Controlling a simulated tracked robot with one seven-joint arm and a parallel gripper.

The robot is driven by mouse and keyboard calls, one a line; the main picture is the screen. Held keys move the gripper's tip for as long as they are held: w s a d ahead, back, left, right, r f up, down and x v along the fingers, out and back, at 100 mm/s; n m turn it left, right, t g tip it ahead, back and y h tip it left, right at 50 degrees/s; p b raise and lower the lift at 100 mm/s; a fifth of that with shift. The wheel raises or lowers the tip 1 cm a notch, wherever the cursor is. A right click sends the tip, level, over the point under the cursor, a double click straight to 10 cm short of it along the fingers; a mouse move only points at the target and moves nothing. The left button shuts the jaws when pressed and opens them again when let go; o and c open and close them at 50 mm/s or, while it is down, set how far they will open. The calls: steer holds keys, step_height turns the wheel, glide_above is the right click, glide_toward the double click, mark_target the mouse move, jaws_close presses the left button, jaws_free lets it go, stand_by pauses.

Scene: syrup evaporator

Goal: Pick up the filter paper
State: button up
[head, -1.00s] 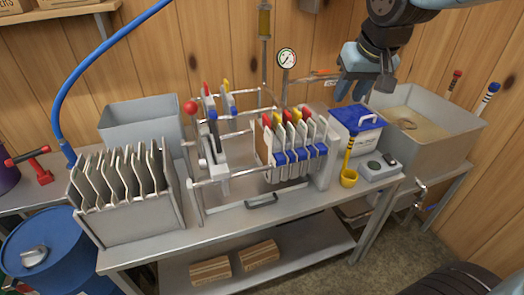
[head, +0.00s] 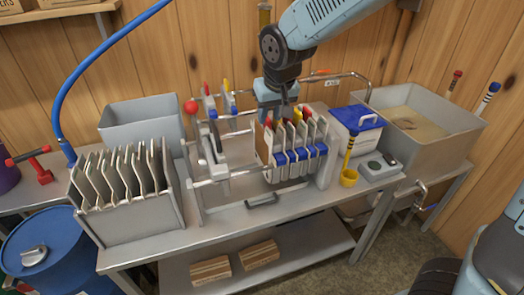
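Several pale sheets that look like filter papers (head: 122,172) stand upright in a metal slotted rack (head: 133,222) at the front left of the bench; I cannot tell single papers from plates there. In the middle, a filter press (head: 222,178) holds a pack of white plates (head: 293,150) with coloured tops and blue lower parts. A thin tan edge shows at the pack's left side; I cannot tell whether it is paper. My gripper (head: 277,116) points down just above and behind the pack's left end. Its fingertips are small and partly hidden by the plates, so its opening is unclear.
A grey bin (head: 142,124) stands behind the rack. The press rails lie close to my gripper. The bench's front strip is mostly clear.

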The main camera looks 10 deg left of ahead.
mark_target(268, 128)
steer(key=shift+x, duration=4.1)
steer(key=shift+d, duration=0.15)
steer(key=shift+c, duration=0.3)
jaws_close()
